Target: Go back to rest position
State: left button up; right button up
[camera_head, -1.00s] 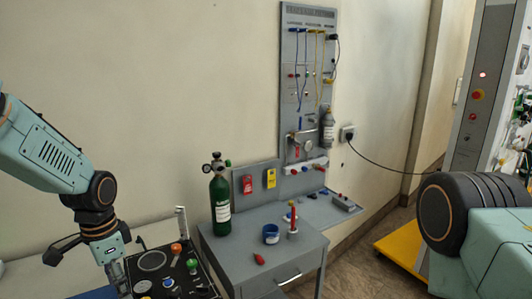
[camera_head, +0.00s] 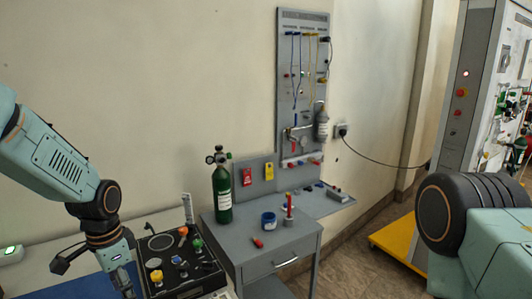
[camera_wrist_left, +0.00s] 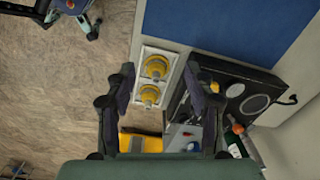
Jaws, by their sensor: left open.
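My left arm comes in from the left in the head view, and its gripper is mostly cut off at the bottom edge there. In the left wrist view my left gripper (camera_wrist_left: 165,97) is open, with its two fingers apart and nothing between them but a view of the floor and a white plate with two yellow fittings (camera_wrist_left: 150,95) below. The black trainer panel (camera_head: 180,262) with coloured knobs lies right beside this arm; it also shows in the left wrist view (camera_wrist_left: 258,82). The right arm shows at the right edge of the head view, but its gripper is out of view.
A tall grey panel (camera_head: 303,60) stands against the wall. A grey cabinet (camera_head: 465,110) on a yellow base (camera_head: 393,240) stands right, with floor between.

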pick_arm(q)
jog(key=s+d+f+n, duration=0.45)
jog(key=s+f, duration=0.65)
jog(key=f, duration=0.4)
jog(key=s+d+f+n, duration=0.1)
jog(key=s+f+n, duration=0.15)
jog(key=s, duration=0.75)
jog(key=s+d+f+n, duration=0.1)
jog(key=s+f+n, duration=0.15)
jog(key=s, duration=0.75)
notch_tip(320, 180, down, 20)
jog(key=b, duration=1.9)
jog(key=shift+d+r, duration=0.2)
pick_arm(e)
notch_tip(320, 180, down, 20)
jog(key=shift+w+r, duration=0.25)
jog(key=shift+w, duration=0.15)
pick_arm(q)
jog(key=shift+r+m, duration=0.1)
jog(key=shift+m, duration=0.15)
jog(key=shift+c, duration=0.2)
pick_arm(e)
jog(key=shift+s+a+r, duration=0.1)
pick_arm(q)
jog(key=c, duration=0.3)
jog(key=shift+a, duration=0.1)
pick_arm(e)
jog(key=shift+w+a, duration=0.1)
jog(key=shift+w, duration=0.1)
